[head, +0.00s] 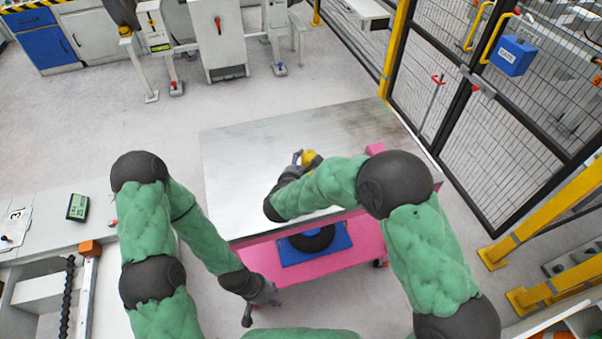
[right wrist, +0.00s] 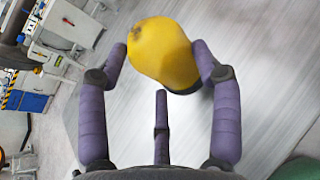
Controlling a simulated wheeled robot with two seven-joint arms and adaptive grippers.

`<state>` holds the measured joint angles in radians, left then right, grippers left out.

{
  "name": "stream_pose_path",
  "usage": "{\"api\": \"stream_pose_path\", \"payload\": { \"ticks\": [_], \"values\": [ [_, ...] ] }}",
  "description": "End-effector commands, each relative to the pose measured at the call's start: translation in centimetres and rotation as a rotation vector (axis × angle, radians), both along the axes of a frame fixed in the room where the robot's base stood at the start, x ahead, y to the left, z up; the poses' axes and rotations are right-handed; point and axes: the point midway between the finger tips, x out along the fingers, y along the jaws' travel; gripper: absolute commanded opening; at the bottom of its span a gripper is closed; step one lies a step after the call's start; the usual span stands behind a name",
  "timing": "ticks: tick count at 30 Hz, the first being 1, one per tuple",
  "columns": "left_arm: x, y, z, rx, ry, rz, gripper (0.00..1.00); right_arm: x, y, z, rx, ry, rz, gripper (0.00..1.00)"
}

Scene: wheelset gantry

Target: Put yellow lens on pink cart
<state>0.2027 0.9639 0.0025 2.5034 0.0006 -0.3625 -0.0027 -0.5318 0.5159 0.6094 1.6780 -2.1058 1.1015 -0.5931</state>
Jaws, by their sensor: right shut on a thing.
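The yellow lens (head: 312,160) is at the fingertips of my right gripper (head: 303,159), over the middle of the pink cart's grey metal top (head: 245,150). In the right wrist view the yellow lens (right wrist: 160,45) sits between the purple fingers of my right gripper (right wrist: 162,62), which is shut on it. A dark part shows at the lens's lower edge. I cannot tell whether the lens touches the cart top. The cart's pink lower shelf (head: 345,262) shows below the top. My left gripper (head: 264,296) is low, left of the shelf; its fingers are too small to judge.
A blue tray (head: 335,247) with a black ring (head: 312,240) lies on the lower shelf. A black mesh fence (head: 480,120) with yellow posts stands right of the cart. A light bench (head: 40,225) is at left. Floor is clear behind the cart.

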Motion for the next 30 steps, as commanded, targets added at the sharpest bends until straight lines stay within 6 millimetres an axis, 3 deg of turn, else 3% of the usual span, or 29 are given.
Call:
{"api": "stream_pose_path", "payload": {
  "ticks": [3, 11, 18, 30],
  "values": [
    [0.0, 0.0, -0.5, 0.000, 0.000, 0.000, 0.40, 1.1, 0.5, -1.5, 0.001, -0.001, -0.002, 0.30],
    [0.0, 0.0, -0.7, 0.000, 0.000, 0.000, 0.40, 2.0, 0.9, -2.6, 0.001, -0.001, 0.000, 0.30],
    [0.0, 0.0, -1.8, 0.000, 0.000, 0.000, 0.40, 2.1, 0.9, -5.6, -0.001, -0.001, -0.001, 0.30],
    [0.0, 0.0, -2.1, 0.000, 0.000, 0.000, 0.40, 2.1, 1.0, -6.0, 0.001, -0.002, -0.001, 0.30]
  ]
}}
